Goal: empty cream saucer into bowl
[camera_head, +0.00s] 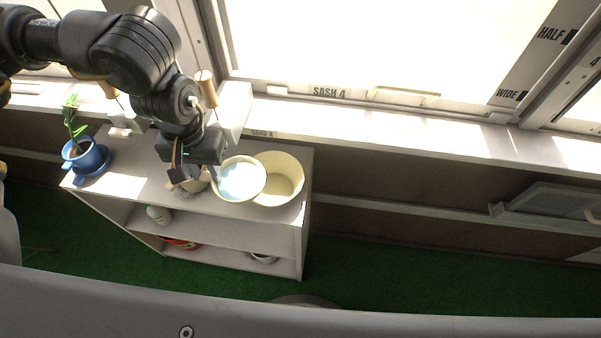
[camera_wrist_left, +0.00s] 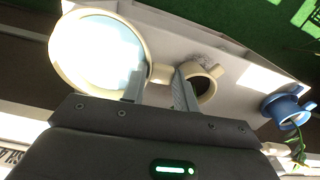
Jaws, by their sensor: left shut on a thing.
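The cream saucer (camera_head: 240,181) has a pale rim, a side handle and a pale blue, watery-looking surface inside. It also shows in the left wrist view (camera_wrist_left: 98,52). My left gripper (camera_head: 192,177) is shut on its handle, seen between the fingers in the left wrist view (camera_wrist_left: 160,82). The saucer looks about level and overlaps the left side of the cream bowl (camera_head: 288,168) in the head view. The bowl stands at the right end of the shelf top; its visible inside looks empty. My right gripper is not in view.
A blue pot with a plant (camera_head: 86,156) stands at the shelf's left end. A small cream pot with dark contents (camera_wrist_left: 204,82) stands below my gripper. The shelf (camera_head: 262,236) stands under the window sill (camera_head: 370,126); lower boards hold several items.

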